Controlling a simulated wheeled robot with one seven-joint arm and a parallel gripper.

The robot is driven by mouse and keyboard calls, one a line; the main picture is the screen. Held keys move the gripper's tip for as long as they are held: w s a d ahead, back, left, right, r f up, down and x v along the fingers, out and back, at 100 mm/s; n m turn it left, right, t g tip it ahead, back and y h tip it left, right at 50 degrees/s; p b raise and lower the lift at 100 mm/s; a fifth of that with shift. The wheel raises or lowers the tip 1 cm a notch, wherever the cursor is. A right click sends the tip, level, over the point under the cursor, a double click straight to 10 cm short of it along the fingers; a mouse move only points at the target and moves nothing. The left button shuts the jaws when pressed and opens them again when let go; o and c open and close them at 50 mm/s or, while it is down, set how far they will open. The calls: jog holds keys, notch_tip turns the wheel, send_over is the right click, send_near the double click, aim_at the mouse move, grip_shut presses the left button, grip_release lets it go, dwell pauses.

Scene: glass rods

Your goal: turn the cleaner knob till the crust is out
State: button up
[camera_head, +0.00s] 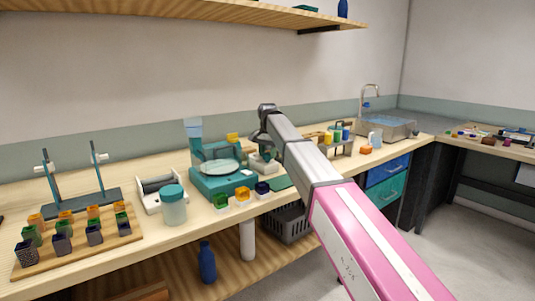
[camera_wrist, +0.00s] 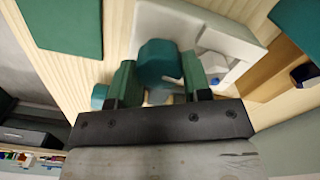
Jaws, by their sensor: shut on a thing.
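The cleaner (camera_wrist: 225,42) is a pale grey-white block device on the wooden bench. It also shows in the head view (camera_head: 266,165), partly behind my wrist. Its knob (camera_wrist: 158,58) is a round dark teal piece at the near side of the block in the wrist view. My gripper (camera_wrist: 158,84) has green fingers, one on each side of the knob, and is shut on it. In the head view my arm reaches across the bench and hides the fingers and most of the cleaner. I cannot make out the crust in either view.
Left of the cleaner stands a teal machine with a clear dish (camera_head: 215,172). Small colored blocks (camera_head: 241,194) sit in front of it. A teal-lidded jar (camera_head: 173,207) and a tray of cubes (camera_head: 75,240) are further left. A sink (camera_head: 385,126) is at the right.

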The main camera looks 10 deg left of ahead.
jog(key=m, duration=0.5)
jog(key=shift+m, duration=0.3)
jog(key=m, duration=0.9)
jog(key=shift+s+m, duration=0.1)
jog(key=shift+m, duration=2.9)
jog(key=o, duration=0.9)
jog(key=shift+r, duration=0.1)
